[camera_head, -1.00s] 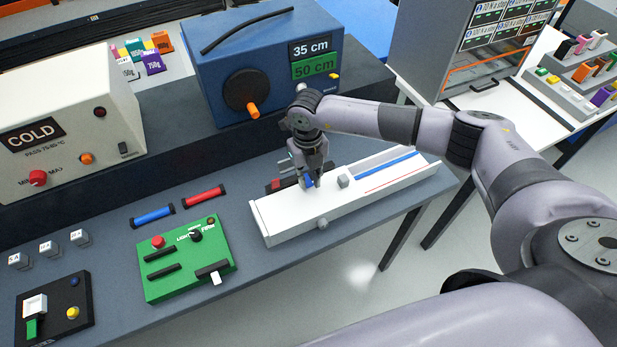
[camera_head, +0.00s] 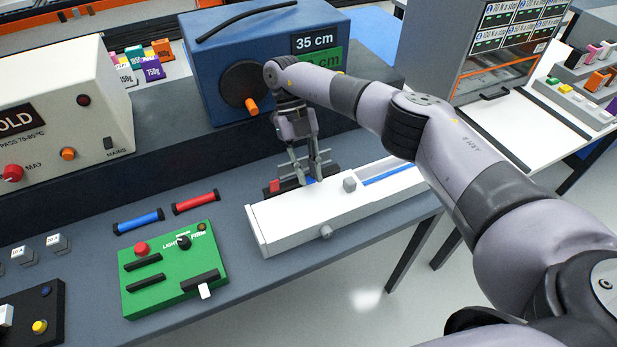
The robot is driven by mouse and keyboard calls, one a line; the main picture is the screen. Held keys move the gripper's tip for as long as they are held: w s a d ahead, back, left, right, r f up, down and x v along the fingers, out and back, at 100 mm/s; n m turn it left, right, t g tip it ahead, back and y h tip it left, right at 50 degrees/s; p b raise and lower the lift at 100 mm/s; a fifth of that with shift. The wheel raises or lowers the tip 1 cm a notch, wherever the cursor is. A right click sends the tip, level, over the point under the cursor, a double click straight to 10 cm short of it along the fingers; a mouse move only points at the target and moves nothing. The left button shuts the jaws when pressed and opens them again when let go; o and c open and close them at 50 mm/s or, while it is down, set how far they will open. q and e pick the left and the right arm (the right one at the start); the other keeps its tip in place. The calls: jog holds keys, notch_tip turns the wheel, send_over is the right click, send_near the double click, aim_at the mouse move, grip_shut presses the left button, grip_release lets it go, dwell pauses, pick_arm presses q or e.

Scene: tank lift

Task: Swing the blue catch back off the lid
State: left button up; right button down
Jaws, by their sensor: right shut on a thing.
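The blue catch (camera_head: 309,181) shows only as a small blue patch at the box's far edge, mostly hidden by the fingers. My right gripper (camera_head: 306,180) is shut on the blue catch, with its fingers pointing down and slightly tilted. A red part (camera_head: 274,186) sits beside it at the same far edge. My left gripper is not in view.
A blue cabinet (camera_head: 215,75) with a crank stands behind my right gripper. A green control panel (camera_head: 150,293), a blue bar (camera_head: 138,222) and a red bar (camera_head: 196,201) lie left of the box. The bench's front edge is close to the box.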

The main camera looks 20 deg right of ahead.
aim_at(307, 179)
jog(key=shift+w, duration=0.1)
dwell(0.4)
jog(key=c, duration=1.5)
grip_release()
notch_tip(307, 179, up, 10)
jog(key=shift+r, duration=0.1)
